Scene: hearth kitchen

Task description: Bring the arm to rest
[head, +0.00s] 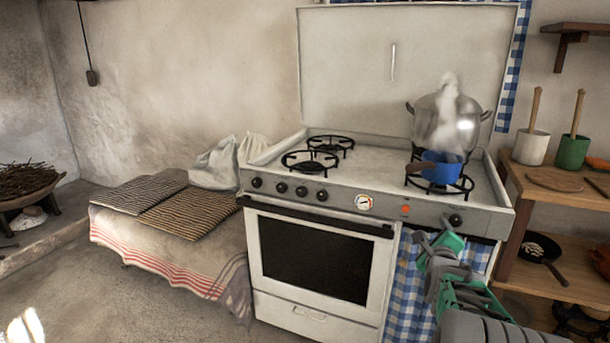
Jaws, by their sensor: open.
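My arm reaches in from the lower right of the head view. My gripper (434,239), grey with green parts, is open in front of the stove's right side, just below the knob panel. Nothing shows between its fingers. The stove (372,180) is white and grey with its lid raised. A small blue pot (441,168) sits on the front right burner, above and behind my gripper and apart from it. White steam rises over it.
A large silver pot (464,128) stands on the back right burner. A wooden shelf (535,185) at the right holds two mortars with pestles and a dark pan (543,249). A cloth-covered bench (160,240) is at the left. Floor at the lower left is clear.

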